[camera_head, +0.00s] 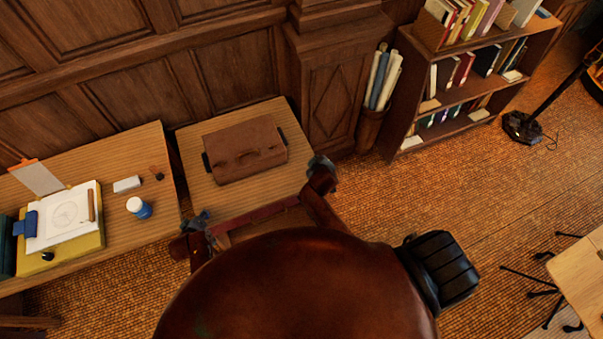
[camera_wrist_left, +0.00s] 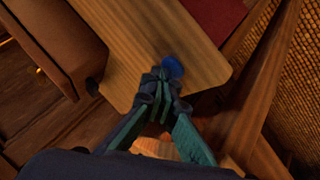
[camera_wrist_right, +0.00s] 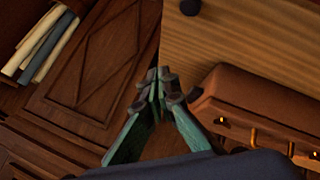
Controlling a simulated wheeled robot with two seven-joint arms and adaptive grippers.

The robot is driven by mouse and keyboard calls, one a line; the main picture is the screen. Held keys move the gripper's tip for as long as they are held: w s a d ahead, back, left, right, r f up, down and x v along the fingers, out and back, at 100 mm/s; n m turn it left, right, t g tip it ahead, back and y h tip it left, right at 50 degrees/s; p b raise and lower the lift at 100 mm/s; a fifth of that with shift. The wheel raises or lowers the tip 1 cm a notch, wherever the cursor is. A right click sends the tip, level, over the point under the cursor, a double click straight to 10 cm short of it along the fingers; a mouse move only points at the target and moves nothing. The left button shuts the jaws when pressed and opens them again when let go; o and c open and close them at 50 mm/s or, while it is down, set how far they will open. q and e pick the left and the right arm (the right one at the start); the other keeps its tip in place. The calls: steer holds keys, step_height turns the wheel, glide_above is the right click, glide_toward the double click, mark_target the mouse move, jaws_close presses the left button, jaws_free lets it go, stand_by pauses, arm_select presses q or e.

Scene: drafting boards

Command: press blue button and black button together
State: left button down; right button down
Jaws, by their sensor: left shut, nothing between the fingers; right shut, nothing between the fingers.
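A round blue button (camera_wrist_left: 173,67) sits on the small wooden table near its rounded corner, in the left wrist view. My left gripper (camera_wrist_left: 160,76) is shut and empty, its fingertips right by the blue button; I cannot tell whether they touch. In the head view, my left gripper (camera_head: 203,219) is at the table's front left. A round black button (camera_wrist_right: 190,7) shows at the top of the right wrist view, on the table. My right gripper (camera_wrist_right: 158,76) is shut and empty, apart from the black button. In the head view, my right gripper (camera_head: 320,163) is at the table's right edge.
A brown case (camera_head: 245,150) lies on the small table (camera_head: 205,198) between my grippers and the wall. A desk (camera_head: 110,160) on the left holds a blue-and-white jar (camera_head: 139,208), an eraser-like block (camera_head: 127,184) and a drawing board (camera_head: 75,245). A bookcase (camera_head: 450,95) stands right.

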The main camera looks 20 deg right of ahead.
arm_select(q)
steer(key=shift+f, duration=0.1)
arm_select(e)
steer(key=shift+f, duration=4.4)
steer(key=shift+f, duration=0.15)
steer(key=shift+f, duration=0.3)
steer(key=shift+s+f, duration=0.1)
steer(key=shift+f, duration=0.6)
steer(key=shift+r, duration=1.1)
steer(key=shift+r, duration=2.5)
